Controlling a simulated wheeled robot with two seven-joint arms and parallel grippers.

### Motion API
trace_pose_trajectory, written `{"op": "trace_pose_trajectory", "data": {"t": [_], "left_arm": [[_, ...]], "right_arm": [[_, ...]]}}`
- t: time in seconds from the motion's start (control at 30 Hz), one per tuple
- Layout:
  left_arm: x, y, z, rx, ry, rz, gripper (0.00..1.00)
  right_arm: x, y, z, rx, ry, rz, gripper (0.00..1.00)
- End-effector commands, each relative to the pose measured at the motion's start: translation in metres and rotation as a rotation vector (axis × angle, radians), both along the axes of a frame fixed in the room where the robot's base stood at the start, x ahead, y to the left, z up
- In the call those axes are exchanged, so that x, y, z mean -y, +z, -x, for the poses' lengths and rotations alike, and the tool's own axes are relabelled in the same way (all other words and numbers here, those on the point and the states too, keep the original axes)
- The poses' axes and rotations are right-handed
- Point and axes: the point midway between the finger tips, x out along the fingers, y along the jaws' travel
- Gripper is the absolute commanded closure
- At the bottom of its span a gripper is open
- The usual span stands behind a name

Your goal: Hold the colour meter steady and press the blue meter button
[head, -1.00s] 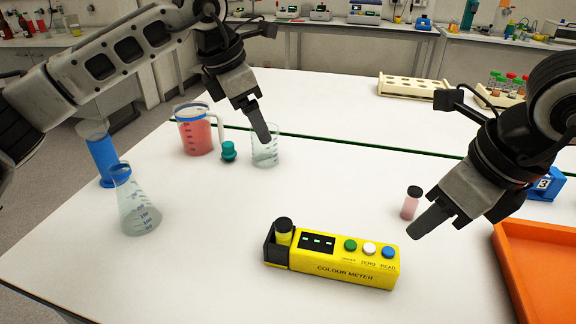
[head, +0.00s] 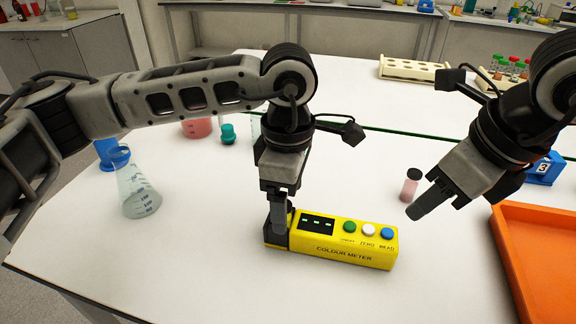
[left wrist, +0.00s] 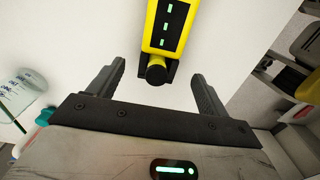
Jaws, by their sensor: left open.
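The yellow colour meter (head: 345,254) lies on the white table, its blue button (head: 388,234) at the right end, beside a white and a green button. My left gripper (head: 278,225) is over the meter's left end, pointing down. In the left wrist view its fingers (left wrist: 157,72) are open, one on each side of the meter's dark-capped end (left wrist: 155,73), with gaps visible on both sides. In the head view that cap is hidden behind the gripper. My right gripper (head: 416,210) hangs right of the meter, above the blue button's level in the picture; its finger gap is not clear.
A pink vial with a black cap (head: 411,185) stands just behind my right gripper. An orange tray (head: 540,255) is at the right. A flask (head: 138,195) stands at the left; a red jug (head: 197,128) is partly hidden by my left arm. The table in front of the meter is clear.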

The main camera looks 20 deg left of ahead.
Motion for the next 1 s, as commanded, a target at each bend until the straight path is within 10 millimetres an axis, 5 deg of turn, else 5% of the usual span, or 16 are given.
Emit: {"op": "trace_pose_trajectory", "data": {"t": [0.4,0.8,0.83,1.0], "left_arm": [[0.0,-0.066,0.0,-0.001,0.002,0.001,0.22],[0.0,-0.073,-0.001,0.002,0.002,0.001,0.22],[0.0,-0.073,-0.001,0.002,0.002,0.001,0.25],[0.0,-0.073,0.0,0.002,0.002,0.001,0.72]], "right_arm": [[0.0,0.0,0.0,0.0,0.0,0.0,0.64],[0.0,0.0,0.0,0.0,0.0,0.0,0.64],[0.0,0.0,0.0,0.0,0.0,0.0,0.64],[0.0,0.0,0.0,0.0,0.0,0.0,0.64]]}}
